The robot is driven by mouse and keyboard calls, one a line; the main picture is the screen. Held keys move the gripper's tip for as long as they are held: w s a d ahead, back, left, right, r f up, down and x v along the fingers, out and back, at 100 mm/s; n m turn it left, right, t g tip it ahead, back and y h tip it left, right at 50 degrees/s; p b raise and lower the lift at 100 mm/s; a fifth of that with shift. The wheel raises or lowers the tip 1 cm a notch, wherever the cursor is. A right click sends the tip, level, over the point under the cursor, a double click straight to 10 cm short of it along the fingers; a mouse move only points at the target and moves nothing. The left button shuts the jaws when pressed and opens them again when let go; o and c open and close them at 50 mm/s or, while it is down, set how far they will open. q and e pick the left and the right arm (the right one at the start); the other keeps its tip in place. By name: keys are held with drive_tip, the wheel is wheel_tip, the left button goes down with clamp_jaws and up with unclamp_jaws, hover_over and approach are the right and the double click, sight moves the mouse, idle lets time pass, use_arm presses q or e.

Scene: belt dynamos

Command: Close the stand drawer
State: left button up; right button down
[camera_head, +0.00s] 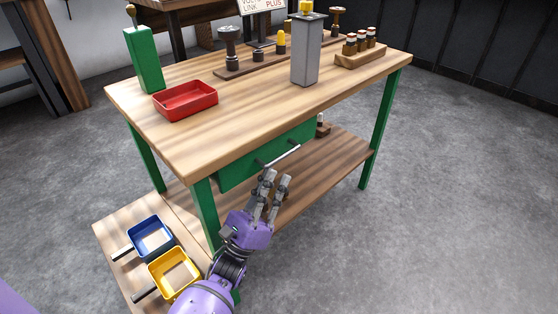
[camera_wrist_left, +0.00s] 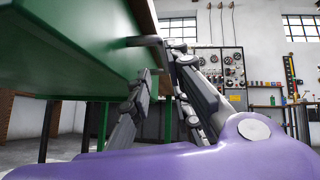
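The green stand drawer (camera_head: 240,168) sits under the wooden tabletop of the stand, with a dark bar handle (camera_head: 278,156) on its front. How far it stands out is hard to tell, as the tabletop covers its upper part. My left gripper (camera_head: 278,178) is just below and in front of the handle, its fingers apart and nothing seen between them. In the left wrist view the drawer's green side (camera_wrist_left: 70,60) fills the upper left, and the open fingers (camera_wrist_left: 160,75) are close to the handle; contact is unclear. My right gripper is not in view.
On the tabletop (camera_head: 225,105) stand a red tray (camera_head: 185,100), a green box (camera_head: 143,60), a grey block (camera_head: 307,50) and a rack of small bottles (camera_head: 360,48). A low board at lower left holds blue (camera_head: 133,226) and yellow (camera_head: 152,272) bins. The floor at right is clear.

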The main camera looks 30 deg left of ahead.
use_arm(q)
drive_tip(key=v, duration=0.5)
drive_tip(key=shift+s+f, duration=0.1)
idle(0.3)
